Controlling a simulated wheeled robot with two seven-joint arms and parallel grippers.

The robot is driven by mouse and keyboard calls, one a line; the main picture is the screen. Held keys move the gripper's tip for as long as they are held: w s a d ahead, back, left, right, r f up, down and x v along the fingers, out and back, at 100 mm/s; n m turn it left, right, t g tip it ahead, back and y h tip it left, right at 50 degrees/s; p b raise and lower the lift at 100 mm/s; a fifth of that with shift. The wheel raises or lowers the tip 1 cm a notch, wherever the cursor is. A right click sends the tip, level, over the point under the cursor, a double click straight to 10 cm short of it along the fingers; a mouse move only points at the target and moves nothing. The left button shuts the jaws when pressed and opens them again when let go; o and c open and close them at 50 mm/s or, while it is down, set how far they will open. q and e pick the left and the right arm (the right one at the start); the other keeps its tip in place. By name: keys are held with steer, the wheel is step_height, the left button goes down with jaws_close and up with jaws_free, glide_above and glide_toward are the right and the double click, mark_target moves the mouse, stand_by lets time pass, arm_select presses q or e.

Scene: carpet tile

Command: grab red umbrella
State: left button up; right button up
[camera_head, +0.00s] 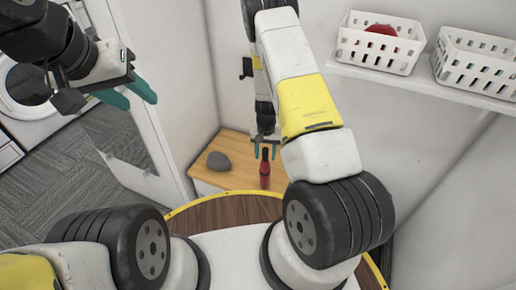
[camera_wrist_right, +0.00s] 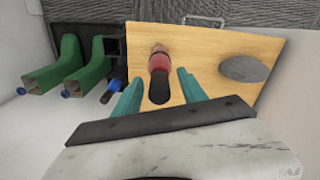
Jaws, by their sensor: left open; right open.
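The red umbrella (camera_head: 265,171) is a short folded red shape with a black end, at the front of the wooden cabinet top (camera_head: 238,178). In the right wrist view the umbrella (camera_wrist_right: 159,62) shows between the two teal fingers of my right gripper (camera_wrist_right: 158,88), its dark end toward the camera. My right gripper (camera_head: 264,145) is open and close to the umbrella; I cannot tell if either finger touches it. My left gripper (camera_head: 127,92) is open and empty at the upper left, far from the umbrella.
A grey stone-like object (camera_head: 219,161) lies on the cabinet top. Green boots (camera_wrist_right: 75,65) and a small blue-and-black item (camera_wrist_right: 113,87) are beside the cabinet. White baskets (camera_head: 378,45) stand on a wall shelf (camera_head: 420,80). Walls flank the cabinet; carpet (camera_head: 50,180) is open at left.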

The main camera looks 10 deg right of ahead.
steer(key=shift+f, duration=0.3)
jaws_close()
steer(key=shift+r, duration=0.1)
